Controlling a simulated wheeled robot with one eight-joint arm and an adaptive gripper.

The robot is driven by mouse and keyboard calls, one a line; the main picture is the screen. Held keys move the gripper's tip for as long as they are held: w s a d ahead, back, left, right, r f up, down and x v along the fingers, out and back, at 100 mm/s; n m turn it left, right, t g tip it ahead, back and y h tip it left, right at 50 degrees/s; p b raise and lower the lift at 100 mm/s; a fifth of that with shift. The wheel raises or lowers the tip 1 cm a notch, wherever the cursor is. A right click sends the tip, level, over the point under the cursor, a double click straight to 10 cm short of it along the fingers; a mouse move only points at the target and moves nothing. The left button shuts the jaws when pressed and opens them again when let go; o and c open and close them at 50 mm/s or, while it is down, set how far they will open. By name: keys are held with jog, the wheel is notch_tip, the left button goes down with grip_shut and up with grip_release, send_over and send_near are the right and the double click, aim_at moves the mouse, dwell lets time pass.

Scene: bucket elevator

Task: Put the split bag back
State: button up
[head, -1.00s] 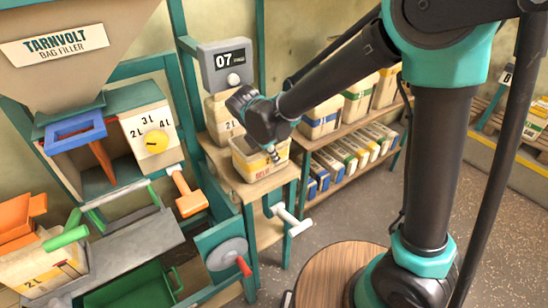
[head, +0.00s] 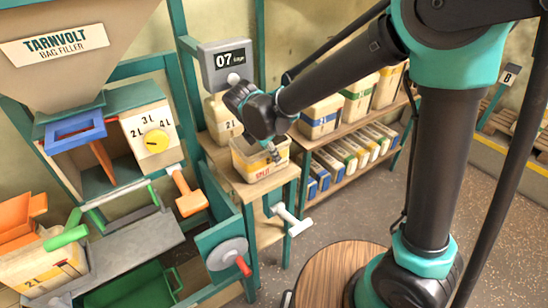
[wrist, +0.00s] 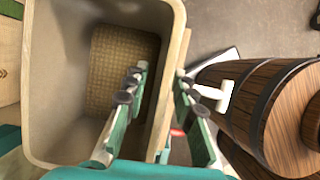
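An open-topped cream container marked "SPLIT" (head: 262,173), with a yellow-orange band, stands on a small wooden shelf beside the filler. I cannot tell whether it is the split bag or a bin for it. In the wrist view its hollow inside (wrist: 70,90) has a brown woven-looking bottom and no separate bag shows. My gripper (head: 275,154) is at its right side. In the wrist view the gripper (wrist: 160,95) has its fingers apart, one inside the container and one outside, with the right wall between them. I cannot tell whether they touch the wall.
Behind it stands a "2 L" bag (head: 224,122) under a display reading 07 (head: 227,60). Shelves at the right hold upright bags (head: 320,118) and a row of bags below. A crank wheel (head: 228,254) and white handle (head: 292,220) jut out below. A wooden barrel-like object (wrist: 265,105) is close right.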

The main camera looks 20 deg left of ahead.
jog(key=v, duration=1)
jog(key=shift+s+r, duration=0.1)
jog(key=shift+r, duration=0.15)
jog(key=w+d+f+m+y, duration=0.15)
jog(key=d+m, duration=0.25)
jog(key=d, duration=0.4)
jog(key=w+d+f+m+g, duration=0.1)
jog(key=w+d+f+m, duration=0.15)
jog(key=d+m, duration=0.35)
jog(key=w+d+f+m, duration=0.1)
jog(key=d+f+m, duration=0.2)
jog(key=d, duration=0.6)
jog(key=s+d+f+m+t, duration=0.1)
jog(key=s+d+f+m, duration=0.2)
jog(key=d+m, duration=0.4)
jog(key=s+d+f+m+y, duration=0.1)
jog(key=s+d+f+m, duration=0.3)
jog(key=d+m, duration=0.4)
jog(key=shift+s+d+t, duration=0.4)
jog(key=shift+d, duration=0.3)
jog(key=shift+a, duration=0.15)
